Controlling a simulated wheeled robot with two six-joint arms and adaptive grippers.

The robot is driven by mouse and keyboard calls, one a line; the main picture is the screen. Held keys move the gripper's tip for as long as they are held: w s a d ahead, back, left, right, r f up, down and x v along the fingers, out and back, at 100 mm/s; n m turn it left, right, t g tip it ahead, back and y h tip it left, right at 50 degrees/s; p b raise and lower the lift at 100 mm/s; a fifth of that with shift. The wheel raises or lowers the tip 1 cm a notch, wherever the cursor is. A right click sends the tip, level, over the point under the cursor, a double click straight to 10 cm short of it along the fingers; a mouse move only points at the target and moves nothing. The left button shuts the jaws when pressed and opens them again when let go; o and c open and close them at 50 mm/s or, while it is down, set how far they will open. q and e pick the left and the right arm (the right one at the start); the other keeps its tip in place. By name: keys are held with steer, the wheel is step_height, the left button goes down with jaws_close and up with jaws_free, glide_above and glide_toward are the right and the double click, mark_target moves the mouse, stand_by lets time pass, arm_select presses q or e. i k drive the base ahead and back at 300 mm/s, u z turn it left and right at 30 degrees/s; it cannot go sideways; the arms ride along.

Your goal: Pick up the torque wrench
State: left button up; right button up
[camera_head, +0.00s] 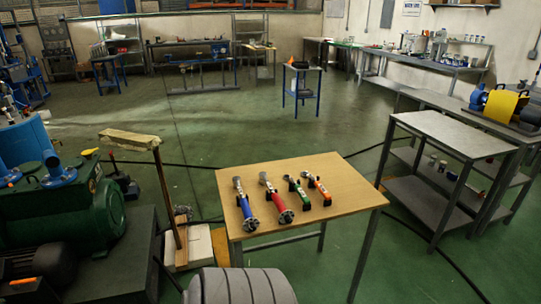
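Several wrench-like tools with metal heads lie in a row on a light wooden table. From left to right they are a blue-handled tool (245,208), a red-handled tool (278,203), a green-handled tool (299,190) and an orange-handled tool (319,188). They rest on small dark supports and lie apart from each other. I cannot tell from this view which one is the torque wrench. Neither of my grippers is in view, and nothing touches the tools.
The wooden table (345,193) has bare top around the tools. A grey metal table (450,133) stands to its right. A green and blue machine (70,205) and a broom (165,190) stand at left. Dark cables cross the green floor (240,125), which is open behind the table.

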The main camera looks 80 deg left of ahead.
mark_target(281, 206)
steer(key=u, duration=0.7)
steer(key=i, duration=0.85)
steer(key=u, duration=0.9)
steer(key=i, duration=0.25)
steer(key=u, duration=0.25)
